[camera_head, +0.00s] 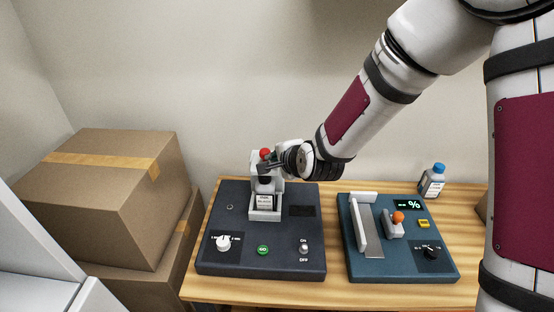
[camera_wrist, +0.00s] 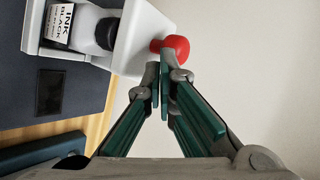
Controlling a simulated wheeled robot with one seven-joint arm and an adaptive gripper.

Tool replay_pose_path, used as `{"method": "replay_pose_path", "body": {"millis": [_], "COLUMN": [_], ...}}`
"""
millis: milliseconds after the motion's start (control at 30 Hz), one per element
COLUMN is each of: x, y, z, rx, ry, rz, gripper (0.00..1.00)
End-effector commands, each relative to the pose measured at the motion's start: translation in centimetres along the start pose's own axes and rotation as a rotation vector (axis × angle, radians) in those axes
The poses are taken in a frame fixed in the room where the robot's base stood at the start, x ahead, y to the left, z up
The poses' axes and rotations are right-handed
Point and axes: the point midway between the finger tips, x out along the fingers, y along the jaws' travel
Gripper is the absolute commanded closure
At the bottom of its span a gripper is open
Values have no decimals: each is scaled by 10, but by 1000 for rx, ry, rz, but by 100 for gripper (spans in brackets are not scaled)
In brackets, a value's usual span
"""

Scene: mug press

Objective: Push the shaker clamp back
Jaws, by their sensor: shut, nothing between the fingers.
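The dark shaker (camera_head: 285,255) stands on the left of the wooden table. Its white clamp (camera_head: 266,212) rises at the back and has a red ball knob (camera_head: 265,152) on top. A small bottle labelled as black ink (camera_head: 264,201) sits upright in the clamp. The wrist view shows the red knob (camera_wrist: 174,46), the white clamp (camera_wrist: 132,42) and the bottle (camera_wrist: 85,27). My gripper (camera_wrist: 160,78) is shut and empty, its fingertips right at the red knob. I cannot tell whether they touch it. My gripper and wrist partly cover the clamp's right side in the head view.
A blue device (camera_head: 385,262) with an orange-knobbed lever (camera_head: 397,217) stands to the right of the shaker. A blue-capped bottle (camera_head: 432,182) is at the table's back right. Cardboard boxes (camera_head: 100,205) are stacked at the left. A plain wall is behind.

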Motion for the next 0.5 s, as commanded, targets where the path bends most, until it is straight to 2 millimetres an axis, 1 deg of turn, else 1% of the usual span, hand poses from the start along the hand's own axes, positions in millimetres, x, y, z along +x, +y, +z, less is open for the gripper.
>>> {"method": "replay_pose_path", "body": {"millis": [67, 133, 333, 400, 500], "x": [0, 5, 35, 42, 46], "y": [0, -3, -22, -27, -30], "z": [0, -3, -22, -25, -28], "rx": [0, 1, 2, 1, 0], "ry": [0, 1, 2, 1, 0], "rz": [0, -2, -4, -3, 0], "gripper": [100, 100, 100, 100, 100]}}
